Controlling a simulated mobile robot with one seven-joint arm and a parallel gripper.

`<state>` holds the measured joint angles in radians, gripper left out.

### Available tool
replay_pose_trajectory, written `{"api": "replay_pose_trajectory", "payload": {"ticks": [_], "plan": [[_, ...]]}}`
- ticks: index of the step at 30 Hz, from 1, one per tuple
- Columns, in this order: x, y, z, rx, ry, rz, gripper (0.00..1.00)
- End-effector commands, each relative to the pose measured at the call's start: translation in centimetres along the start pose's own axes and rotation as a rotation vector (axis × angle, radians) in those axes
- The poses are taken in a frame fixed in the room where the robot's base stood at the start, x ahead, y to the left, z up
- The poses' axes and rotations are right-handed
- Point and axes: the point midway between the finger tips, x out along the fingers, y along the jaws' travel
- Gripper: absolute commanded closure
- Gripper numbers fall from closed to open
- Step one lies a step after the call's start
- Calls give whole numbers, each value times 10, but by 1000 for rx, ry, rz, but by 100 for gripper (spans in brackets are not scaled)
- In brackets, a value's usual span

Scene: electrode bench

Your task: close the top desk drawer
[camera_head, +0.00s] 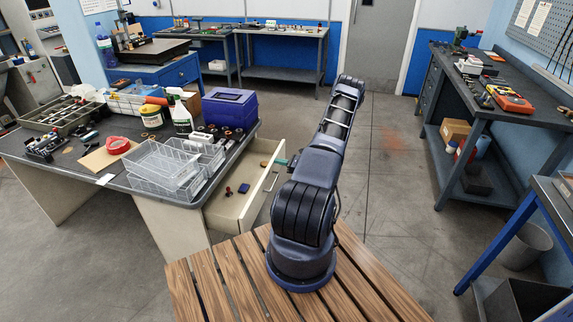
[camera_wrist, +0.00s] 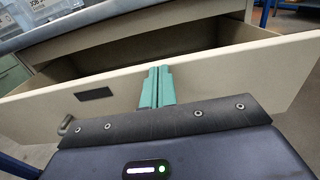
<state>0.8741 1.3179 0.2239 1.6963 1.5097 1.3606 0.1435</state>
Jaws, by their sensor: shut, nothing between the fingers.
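The top desk drawer (camera_head: 237,212) is pulled open at the right side of the grey-topped desk (camera_head: 112,182). Its cream front panel also spans the wrist view (camera_wrist: 240,80), with a dark label plate (camera_wrist: 94,95) and a metal handle (camera_wrist: 66,124) at the left. My gripper (camera_head: 283,162) is at the drawer front's outer side, toward its far end. In the wrist view, its teal fingers (camera_wrist: 158,72) are shut together and empty, their tips overlapping the panel's top edge. I cannot tell whether they touch the panel.
The drawer holds a red-and-black stamp (camera_head: 228,191) and a small blue box (camera_head: 244,188). Clear wire-like trays (camera_head: 160,165) and a purple case (camera_head: 229,108) stand on the desk above. The floor (camera_head: 390,190) right of my arm is clear up to the right workbench (camera_head: 480,105).

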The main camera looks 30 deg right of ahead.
Motion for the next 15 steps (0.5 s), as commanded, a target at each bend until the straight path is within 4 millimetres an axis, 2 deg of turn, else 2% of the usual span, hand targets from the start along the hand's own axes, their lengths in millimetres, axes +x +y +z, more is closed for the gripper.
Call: {"api": "replay_pose_trajectory", "payload": {"ticks": [1, 6, 15], "plan": [[14, 1, 0, 1, -1, 3, 100], [56, 1, 0, 0, -2, 3, 100], [118, 1, 0, 0, -1, 2, 100]]}}
